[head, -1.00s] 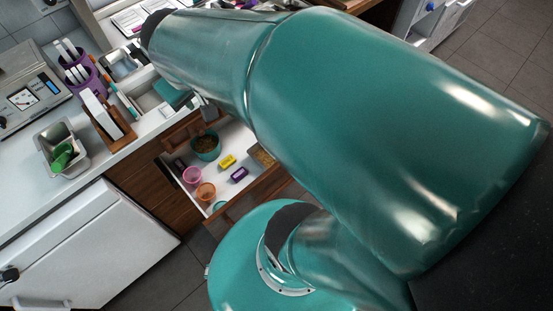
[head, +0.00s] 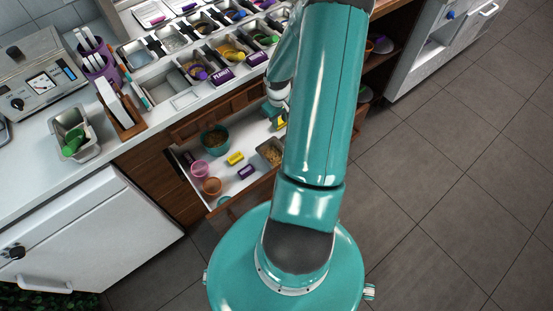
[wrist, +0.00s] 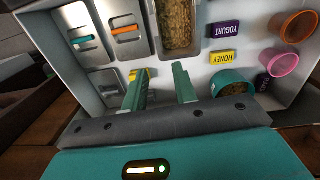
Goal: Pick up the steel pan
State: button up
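Several steel pans are in view, and I cannot tell which one the task means. In the open drawer, a steel pan of brown grainy food (wrist: 178,28) lies beyond my fingers; it also shows in the head view (head: 270,152). Smaller steel pans with a teal-handled tool (wrist: 85,40) and an orange-handled tool (wrist: 127,30) are at its left. My gripper (wrist: 160,80) is open over the drawer, with nothing seen between its fingers. A small yellow item partly shows behind the left finger. In the head view, my arm hides part of the drawer's right side.
The drawer also holds a teal bowl (wrist: 234,84), a yellow honey box (wrist: 223,57), a purple yogurt box (wrist: 224,30), a pink cup (wrist: 285,62) and an orange cup (wrist: 298,27). A steel pan with a green scoop (head: 70,122) stands on the counter. Floor at right is clear.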

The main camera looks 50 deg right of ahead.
notch_tip(320, 180, down, 7)
jog(key=s+y, duration=0.1)
jog(key=s, duration=0.2)
send_near(277, 160)
jog(key=s+d, duration=0.2)
jog(key=d, duration=0.1)
jog(key=shift+m+t, duration=0.3)
jog(key=shift+w+a+f, duration=0.1)
jog(key=shift+a+f, duration=0.05)
jog(key=shift+f, duration=1.45)
jog(key=shift+a+f, duration=0.1)
jog(key=shift+f, duration=1.5)
grip_shut()
